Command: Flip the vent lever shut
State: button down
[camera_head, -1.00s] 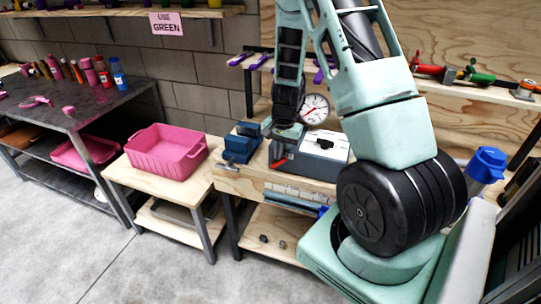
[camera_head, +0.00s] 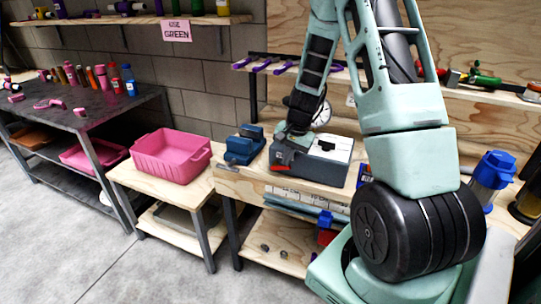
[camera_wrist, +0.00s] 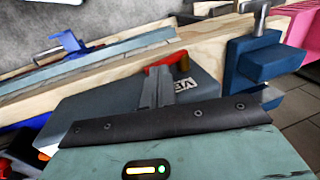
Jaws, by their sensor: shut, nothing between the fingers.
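A dark grey box (camera_head: 318,167) with a pale top panel stands on the wooden bench; its side and lettering show in the wrist view (camera_wrist: 190,88). A small red lever (camera_head: 281,169) sits at its left front, low under my gripper. In the wrist view the red lever (camera_wrist: 166,64) shows just beyond my fingertips. My gripper (camera_head: 285,136) is at the box's left end, pointing down; in the wrist view its grey fingers (camera_wrist: 157,86) are together and hold nothing. They overlap the lever in that view; I cannot tell whether they touch it.
A blue vise (camera_head: 243,146) stands on the bench close to the box's left. A round gauge (camera_head: 322,114) behind the box is partly covered by my arm. A pink bin (camera_head: 172,156) sits on the lower table at left. The floor in front is clear.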

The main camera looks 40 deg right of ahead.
jog(key=shift+s+d+f+b, duration=0.1)
jog(key=shift+s+f+b, duration=0.2)
jog(key=shift+f, duration=0.1)
jog(key=shift+r+p, duration=0.25)
jog(key=shift+p, duration=0.05)
jog(key=shift+w, duration=0.1)
jog(key=shift+w+a+f, duration=0.25)
jog(key=shift+w+a, duration=0.1)
jog(key=shift+w, duration=0.35)
jog(key=shift+r+p, duration=0.2)
jog(key=shift+p, duration=0.1)
jog(key=r+p, duration=0.2)
jog(key=r, duration=0.1)
jog(key=r+p, duration=0.1)
jog(key=p, duration=0.1)
jog(key=shift+w+a+r, duration=0.1)
jog(key=shift+w+r, duration=0.15)
jog(key=shift+w, duration=0.15)
jog(key=s+d+r+b, duration=0.2)
jog(key=s+r, duration=0.3)
jog(key=s, duration=0.2)
jog(key=shift+d+r, duration=0.25)
jog(key=shift+d, duration=0.15)
